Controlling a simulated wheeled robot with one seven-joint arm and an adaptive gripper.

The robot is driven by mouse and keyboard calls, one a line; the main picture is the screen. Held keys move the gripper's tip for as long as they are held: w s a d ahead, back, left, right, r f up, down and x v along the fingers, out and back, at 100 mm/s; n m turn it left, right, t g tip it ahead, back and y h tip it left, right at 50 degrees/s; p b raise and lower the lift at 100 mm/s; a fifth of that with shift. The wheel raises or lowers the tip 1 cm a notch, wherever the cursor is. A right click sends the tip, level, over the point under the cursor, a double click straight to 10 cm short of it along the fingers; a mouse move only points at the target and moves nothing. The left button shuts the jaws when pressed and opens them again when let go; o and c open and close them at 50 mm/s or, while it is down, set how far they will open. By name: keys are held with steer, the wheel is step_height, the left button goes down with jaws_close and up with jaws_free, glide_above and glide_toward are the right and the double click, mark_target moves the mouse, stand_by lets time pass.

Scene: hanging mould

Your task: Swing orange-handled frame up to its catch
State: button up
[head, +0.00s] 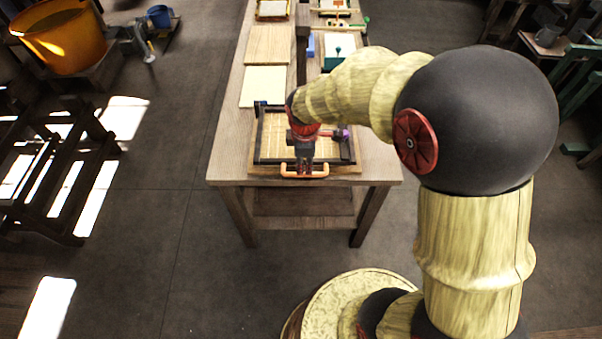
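The dark frame (260,142) lies low over a pale slatted mould bed (280,128) at the near end of the bench. Its orange handle (287,175) sticks out at the frame's near edge, above the bench's front edge. My gripper (304,164) points down over the middle of the handle, with its fingertips at or very close to it. I cannot tell whether the fingers are closed on the handle. My arm hides part of the frame's far right side. The catch cannot be made out for certain.
The wooden bench (228,150) runs away from me, with pale boards (264,86) and a green box (338,58) further back. A dark upright post (302,45) stands behind the frame. A dark rack (55,170) and an orange tub (60,40) stand left. Floor is clear left of the bench.

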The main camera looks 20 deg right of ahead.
mark_target(304, 173)
steer(key=f, duration=0.2)
steer(key=f+b, duration=0.1)
steer(key=f, duration=0.1)
steer(key=w+f+b, duration=0.1)
steer(key=f, duration=0.2)
steer(key=shift+w+d+f, duration=0.1)
steer(key=shift+d, duration=0.1)
steer(key=shift+c, duration=0.4)
jaws_close()
stand_by(0.3)
